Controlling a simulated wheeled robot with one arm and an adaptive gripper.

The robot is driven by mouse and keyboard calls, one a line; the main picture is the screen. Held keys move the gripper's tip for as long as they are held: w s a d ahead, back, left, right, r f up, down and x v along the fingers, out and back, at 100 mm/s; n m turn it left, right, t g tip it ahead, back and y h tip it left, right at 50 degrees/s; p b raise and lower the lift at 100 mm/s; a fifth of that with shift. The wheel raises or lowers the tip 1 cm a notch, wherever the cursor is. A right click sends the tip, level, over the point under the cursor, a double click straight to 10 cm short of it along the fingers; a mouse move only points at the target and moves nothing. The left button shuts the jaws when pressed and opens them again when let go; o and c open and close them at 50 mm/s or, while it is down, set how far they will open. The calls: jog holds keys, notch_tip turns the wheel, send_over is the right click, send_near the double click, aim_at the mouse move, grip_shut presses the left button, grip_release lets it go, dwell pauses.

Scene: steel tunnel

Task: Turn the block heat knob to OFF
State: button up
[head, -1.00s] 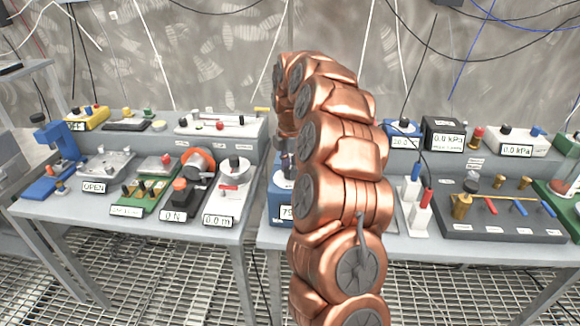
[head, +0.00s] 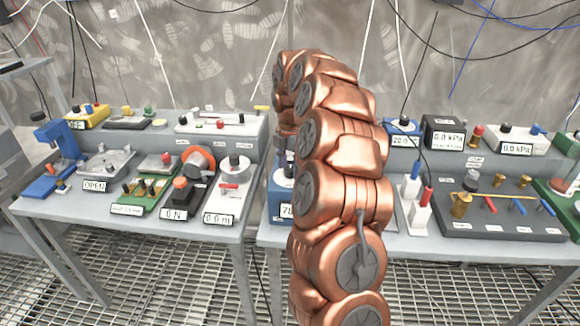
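A blue box (head: 278,208) stands on the front of the right-hand bench, mostly hidden behind my copper arm. Its white label shows digits starting with 78, cut off by the arm. It may be the block heater, but I cannot read its name. A pale disc with a dark part shows on its top; knob and pointer cannot be made out.
The left bench (head: 130,232) carries several instruments, including a blue press (head: 58,150) and an orange-wheeled device (head: 198,162). Right of my arm are a stand with blue and red handles (head: 420,200) and a dark valve board (head: 500,222). Grating floor lies in front.

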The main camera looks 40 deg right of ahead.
aim_at(290, 168)
jog(key=shift+r, duration=0.1)
notch_tip(290, 168, up, 12)
dwell(0.9)
dwell(0.5)
